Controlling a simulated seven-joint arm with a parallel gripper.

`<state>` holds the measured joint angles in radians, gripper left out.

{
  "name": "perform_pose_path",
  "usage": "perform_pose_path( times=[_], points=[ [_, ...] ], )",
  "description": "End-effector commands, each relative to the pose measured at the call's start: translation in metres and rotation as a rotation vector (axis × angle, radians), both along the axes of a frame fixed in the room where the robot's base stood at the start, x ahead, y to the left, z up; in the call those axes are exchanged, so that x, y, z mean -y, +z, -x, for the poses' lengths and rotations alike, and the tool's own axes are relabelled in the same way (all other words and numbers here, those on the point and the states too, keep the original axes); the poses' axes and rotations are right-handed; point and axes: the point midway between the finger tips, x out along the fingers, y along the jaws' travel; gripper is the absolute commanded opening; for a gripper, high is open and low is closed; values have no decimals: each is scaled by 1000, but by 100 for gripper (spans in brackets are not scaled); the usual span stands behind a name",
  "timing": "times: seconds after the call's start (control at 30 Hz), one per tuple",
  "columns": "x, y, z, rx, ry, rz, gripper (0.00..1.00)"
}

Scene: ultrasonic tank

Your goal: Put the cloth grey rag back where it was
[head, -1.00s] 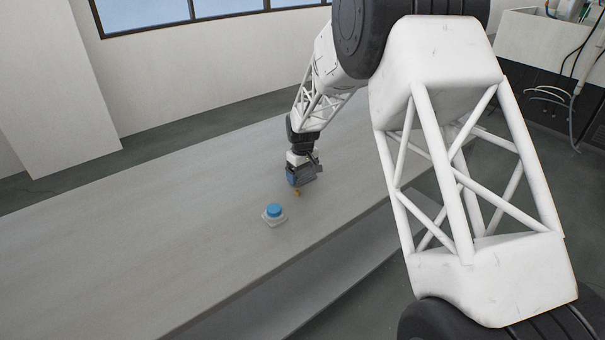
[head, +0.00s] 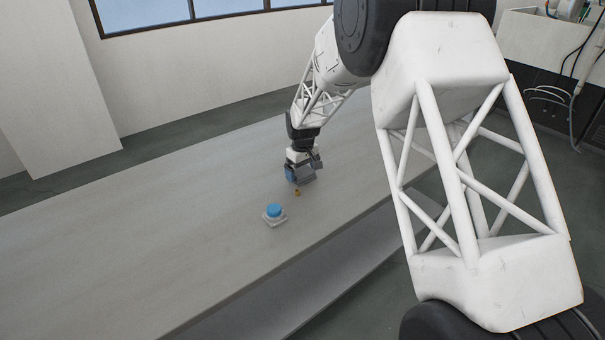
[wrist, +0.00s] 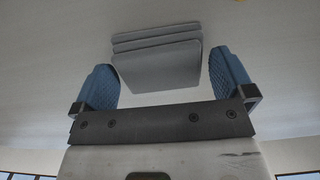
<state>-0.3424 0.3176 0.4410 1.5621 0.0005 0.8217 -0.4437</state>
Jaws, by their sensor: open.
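The grey rag (wrist: 155,45) shows in the wrist view as a flat folded stack with several layered edges. It lies between and just beyond the two blue fingertips of my gripper (wrist: 162,72). The fingers are spread apart, with a visible gap at the right finger; whether the left one touches the rag I cannot tell. In the head view my gripper (head: 298,174) is low over the long table, with a grey patch at its fingers that looks like the rag (head: 306,180). The rag's height above the tabletop is unclear.
A blue round button on a pale square base (head: 274,213) stands on the table (head: 150,255) in front of my gripper. A small orange-brown thing (head: 297,192) lies between them. The table's left part is bare. Its near edge drops to a lower ledge.

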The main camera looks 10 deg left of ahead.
Motion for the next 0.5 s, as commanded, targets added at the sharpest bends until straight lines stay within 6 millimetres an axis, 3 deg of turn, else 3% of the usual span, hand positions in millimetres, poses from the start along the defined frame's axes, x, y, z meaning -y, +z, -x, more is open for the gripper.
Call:
perform_pose_path(
  times=[0.5],
  points=[
    [0,79,0,3,0,-1,100]
  ],
)
